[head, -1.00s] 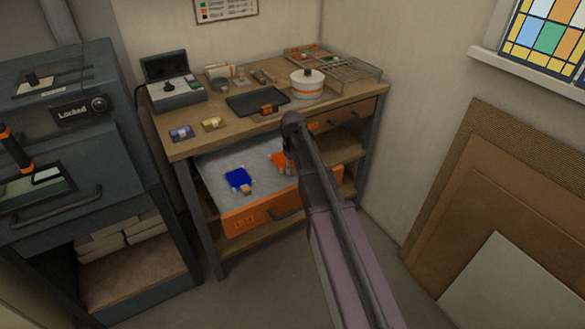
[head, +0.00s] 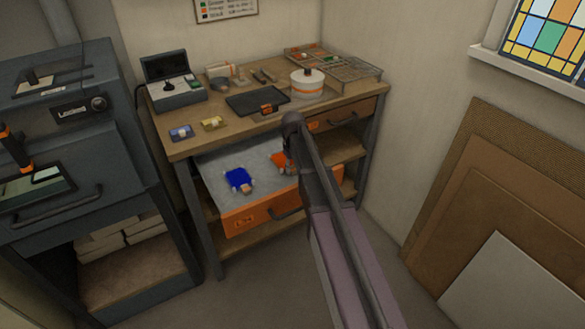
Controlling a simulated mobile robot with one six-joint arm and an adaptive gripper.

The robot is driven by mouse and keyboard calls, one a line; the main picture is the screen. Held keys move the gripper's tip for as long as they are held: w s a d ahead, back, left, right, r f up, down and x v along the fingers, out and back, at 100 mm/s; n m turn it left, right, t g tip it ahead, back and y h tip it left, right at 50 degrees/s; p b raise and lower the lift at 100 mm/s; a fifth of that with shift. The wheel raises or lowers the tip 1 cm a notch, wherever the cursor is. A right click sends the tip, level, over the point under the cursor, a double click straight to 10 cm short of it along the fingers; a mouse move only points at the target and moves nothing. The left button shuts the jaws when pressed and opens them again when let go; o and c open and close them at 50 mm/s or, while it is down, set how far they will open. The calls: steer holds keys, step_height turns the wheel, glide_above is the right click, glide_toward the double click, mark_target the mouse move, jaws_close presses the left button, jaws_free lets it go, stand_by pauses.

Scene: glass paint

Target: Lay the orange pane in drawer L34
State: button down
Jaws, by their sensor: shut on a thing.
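The orange drawer (head: 243,217) under the workbench is pulled open, with a grey lined inside; its front label is too small to read surely. A blue pane (head: 238,178) lies in its left part. The orange pane (head: 279,159) shows in the right part of the drawer area, partly hidden by my arm. My gripper (head: 288,166) is at the orange pane, shut on it, largely hidden behind my arm's end. I cannot tell whether the pane touches the drawer floor.
The bench top (head: 190,146) holds a black tray (head: 257,101), a white pot (head: 307,83), a wire rack (head: 345,68), and blue and yellow small items (head: 212,123). A dark cabinet (head: 60,140) stands at left. Boards (head: 500,220) lean at right.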

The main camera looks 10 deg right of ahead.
steer(key=shift+c, duration=1.7)
jaws_free()
steer(key=shift+r+p, duration=3.55)
steer(key=s+a+r+m+p, duration=0.1)
steer(key=s, duration=1)
steer(key=s+a+r+m+p, duration=0.1)
steer(key=s+m, duration=0.1)
steer(key=s, duration=1)
steer(key=shift+r+m+p, duration=0.3)
steer(key=shift+r+p, duration=0.05)
